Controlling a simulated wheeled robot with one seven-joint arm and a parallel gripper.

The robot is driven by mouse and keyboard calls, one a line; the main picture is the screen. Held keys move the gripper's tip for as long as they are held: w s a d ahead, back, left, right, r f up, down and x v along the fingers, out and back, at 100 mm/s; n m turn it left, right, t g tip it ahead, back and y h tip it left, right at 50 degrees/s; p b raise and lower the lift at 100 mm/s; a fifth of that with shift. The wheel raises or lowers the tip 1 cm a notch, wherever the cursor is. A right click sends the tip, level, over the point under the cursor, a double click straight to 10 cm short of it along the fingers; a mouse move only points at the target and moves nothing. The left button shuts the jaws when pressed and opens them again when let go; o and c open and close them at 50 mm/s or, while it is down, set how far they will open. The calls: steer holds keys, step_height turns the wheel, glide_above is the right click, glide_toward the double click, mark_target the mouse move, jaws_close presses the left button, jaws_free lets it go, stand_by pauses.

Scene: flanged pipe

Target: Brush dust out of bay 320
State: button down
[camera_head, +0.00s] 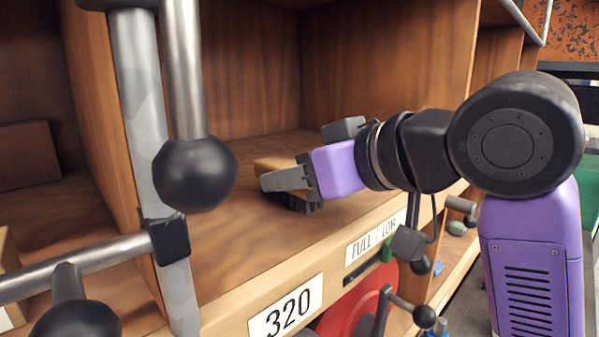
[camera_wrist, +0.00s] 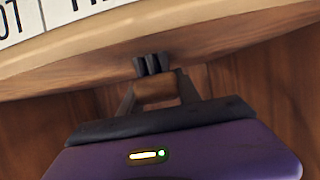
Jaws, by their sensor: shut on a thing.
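My gripper (camera_head: 281,180) reaches into bay 320 (camera_head: 228,236) from the right, low over its wooden floor. It is shut on a brush with a tan wooden back (camera_head: 274,163) and dark bristles (camera_head: 300,204) that point down. The brush also shows between the fingers in the wrist view (camera_wrist: 157,88), with dark bristle tufts (camera_wrist: 152,65) beyond it. The bristles look at or just above the floor; I cannot tell if they touch. A label plate reading 320 (camera_head: 287,311) is on the bay's front edge. I cannot make out dust on the floor.
A grey pipe post (camera_head: 145,110) and a rod with a black ball end (camera_head: 194,175) stand before the bay's left side. A FULL/LOW label (camera_head: 375,238) and a red disc (camera_head: 358,300) are below the front edge. Wooden dividers (camera_head: 440,60) bound the bay.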

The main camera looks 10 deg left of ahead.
mark_target(249, 218)
steer(key=shift+s+a+f, duration=0.15)
steer(key=shift+s+a, duration=0.7)
steer(key=shift+s, duration=0.25)
steer(key=shift+s+a+r, duration=0.15)
steer(key=shift+s+a, duration=0.55)
steer(key=shift+s, duration=0.15)
steer(key=shift+s+a+r, duration=0.1)
steer(key=shift+s+a, duration=0.55)
steer(key=shift+s, duration=0.2)
steer(key=shift+w+d+f, duration=0.1)
steer(key=shift+w+d, duration=0.65)
steer(key=shift+w, duration=0.2)
steer(key=shift+w+d+f, duration=0.1)
steer(key=shift+w+d, duration=0.65)
steer(key=shift+w, duration=0.2)
steer(key=shift+r, duration=0.15)
steer(key=shift+r, duration=1.4)
